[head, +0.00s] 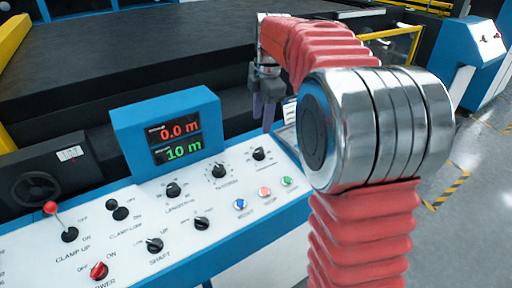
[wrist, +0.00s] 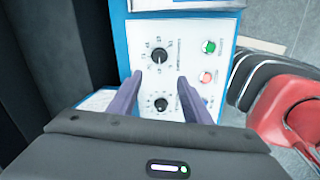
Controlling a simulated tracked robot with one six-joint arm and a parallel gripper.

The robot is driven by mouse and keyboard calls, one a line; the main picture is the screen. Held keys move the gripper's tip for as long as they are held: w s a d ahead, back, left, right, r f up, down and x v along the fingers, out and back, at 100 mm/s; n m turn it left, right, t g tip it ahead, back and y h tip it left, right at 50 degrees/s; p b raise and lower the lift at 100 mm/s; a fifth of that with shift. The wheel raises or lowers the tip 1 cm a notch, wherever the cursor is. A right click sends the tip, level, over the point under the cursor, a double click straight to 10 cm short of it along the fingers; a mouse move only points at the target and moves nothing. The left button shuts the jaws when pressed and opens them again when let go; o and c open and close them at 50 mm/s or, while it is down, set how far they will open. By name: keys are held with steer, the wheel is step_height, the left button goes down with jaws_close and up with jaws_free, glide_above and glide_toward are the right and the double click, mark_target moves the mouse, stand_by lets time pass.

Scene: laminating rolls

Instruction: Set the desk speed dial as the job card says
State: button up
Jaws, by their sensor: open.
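The desk (head: 120,240) has a white sloping panel with several black dials and small labels I cannot read well enough to pick out the speed dial. The rightmost upper dial (head: 259,154) and the dial to its left (head: 218,170) have scale marks around them. The wrist view shows two scaled dials, an upper one (wrist: 158,55) and a lower one (wrist: 161,104). In the head view my gripper (head: 263,112) hangs above the desk's right part. I cannot make out a job card.
A blue display box (head: 166,132) stands on the desk, reading 0.0 m in red and 10 m in green. Blue (head: 239,204), red (head: 264,192) and green (head: 286,181) buttons lie near the front right. A red-knobbed lever (head: 52,208) and a red switch (head: 98,270) are at left.

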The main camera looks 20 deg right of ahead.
mark_target(258, 151)
steer(key=shift+w+d+f, duration=0.1)
steer(key=shift+w, duration=0.05)
steer(key=f, duration=0.4)
steer(key=w+f, duration=0.1)
steer(key=f, duration=0.4)
steer(key=w+f, duration=0.1)
steer(key=f, duration=0.3)
steer(key=shift+w+f, duration=0.2)
steer(key=shift+f, duration=0.1)
steer(key=shift+c, duration=0.4)
steer(key=c, duration=0.9)
steer(key=shift+a, duration=0.25)
steer(key=shift+c, duration=0.5)
steer(key=shift+d, duration=0.1)
